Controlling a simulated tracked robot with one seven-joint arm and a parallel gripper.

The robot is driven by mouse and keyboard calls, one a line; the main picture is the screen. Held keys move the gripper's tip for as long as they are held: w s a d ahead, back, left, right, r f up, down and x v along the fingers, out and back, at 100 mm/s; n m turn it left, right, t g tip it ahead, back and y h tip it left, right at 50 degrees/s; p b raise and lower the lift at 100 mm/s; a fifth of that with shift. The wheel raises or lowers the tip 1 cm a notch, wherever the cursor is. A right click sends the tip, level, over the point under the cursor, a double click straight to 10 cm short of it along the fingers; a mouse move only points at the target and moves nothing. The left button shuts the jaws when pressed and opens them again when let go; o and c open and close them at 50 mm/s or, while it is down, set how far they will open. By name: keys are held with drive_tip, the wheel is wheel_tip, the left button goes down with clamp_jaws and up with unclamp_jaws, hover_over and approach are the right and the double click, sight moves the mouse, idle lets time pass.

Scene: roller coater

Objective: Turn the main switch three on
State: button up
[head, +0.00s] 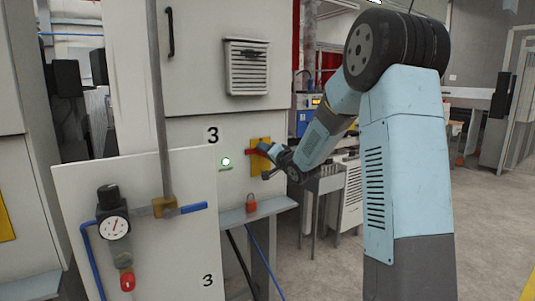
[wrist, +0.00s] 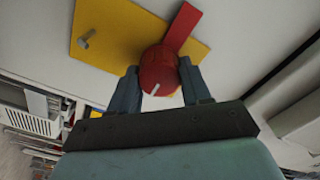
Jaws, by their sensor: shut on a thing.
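Main switch three is a red rotary knob (wrist: 160,72) with a flat red handle (wrist: 184,27) on a yellow plate (wrist: 112,36). In the wrist view the handle points up and right, and a white mark on the knob points down and left. My gripper (wrist: 160,88) is shut on the red knob, one finger on each side. In the head view the yellow plate (head: 259,165) is on the cabinet front, right of the black number 3 (head: 213,135). The red handle (head: 251,151) sticks out left of my gripper (head: 271,156), which hides most of the knob.
A white-green lamp (head: 226,161) glows left of the plate. A red padlock (head: 251,203) sits below on a ledge. A panel with a pressure gauge (head: 114,227) and blue hose stands front left. A grey peg (wrist: 86,38) sticks out of the yellow plate.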

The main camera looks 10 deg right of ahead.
drive_tip(key=shift+d, duration=0.25)
drive_tip(key=o, duration=0.8)
drive_tip(key=shift+o, duration=1.3)
drive_tip(key=shift+a, duration=0.1)
drive_tip(key=v, duration=1.3)
drive_tip(key=shift+s, duration=0.3)
